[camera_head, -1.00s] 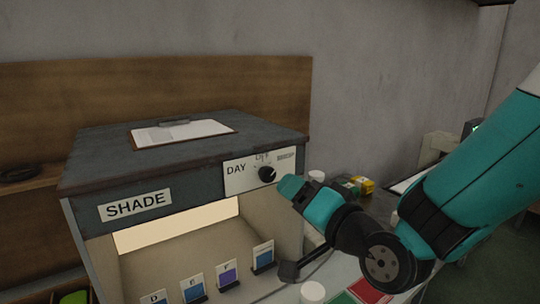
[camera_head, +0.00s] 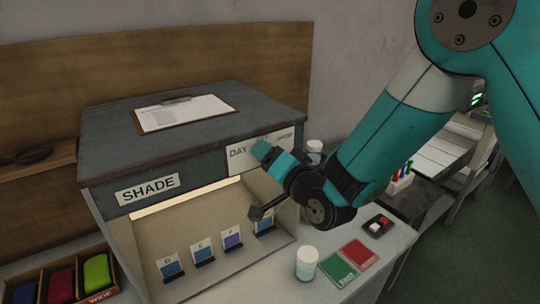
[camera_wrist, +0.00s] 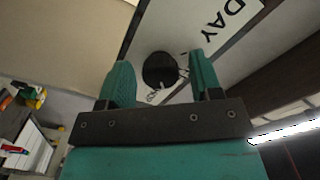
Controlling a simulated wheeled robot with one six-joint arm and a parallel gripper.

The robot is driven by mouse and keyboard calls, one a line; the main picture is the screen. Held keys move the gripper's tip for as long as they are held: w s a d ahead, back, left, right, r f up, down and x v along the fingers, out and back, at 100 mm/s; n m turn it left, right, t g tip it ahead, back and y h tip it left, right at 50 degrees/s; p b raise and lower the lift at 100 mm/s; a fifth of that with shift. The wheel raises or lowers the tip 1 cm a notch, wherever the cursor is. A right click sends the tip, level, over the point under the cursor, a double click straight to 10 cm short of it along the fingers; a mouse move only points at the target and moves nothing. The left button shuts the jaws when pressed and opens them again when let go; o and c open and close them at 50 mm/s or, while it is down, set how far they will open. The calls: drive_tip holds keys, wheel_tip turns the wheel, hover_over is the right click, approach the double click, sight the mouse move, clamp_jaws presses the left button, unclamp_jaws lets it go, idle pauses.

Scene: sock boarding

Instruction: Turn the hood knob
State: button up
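The hood is a dark grey box marked SHADE (camera_head: 148,188) with a white dial plate (camera_head: 240,158) on its front right. In the head view my gripper (camera_head: 262,150) is in front of the plate and hides the knob. In the wrist view the round black knob (camera_wrist: 160,70) sits on the white plate near the DAY lettering. My gripper (camera_wrist: 155,82) is open there, with one teal finger on each side of the knob. I see gaps between the fingers and the knob; the depth between them is hard to tell.
A clipboard (camera_head: 185,112) lies on the hood. Several small cards (camera_head: 202,252) stand inside the lit booth. A white jar (camera_head: 307,263), a green card (camera_head: 338,270) and a red card (camera_head: 361,254) are on the counter. A tray of coloured rolls (camera_head: 68,285) is at lower left.

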drive_tip(key=c, duration=0.8)
drive_tip(key=shift+f+n+b, duration=0.1)
drive_tip(key=shift+n+b, duration=0.3)
drive_tip(key=shift+b, duration=0.05)
drive_tip(key=shift+n+b, duration=4.5)
drive_tip(key=shift+b, duration=1.35)
drive_tip(key=o, duration=0.9)
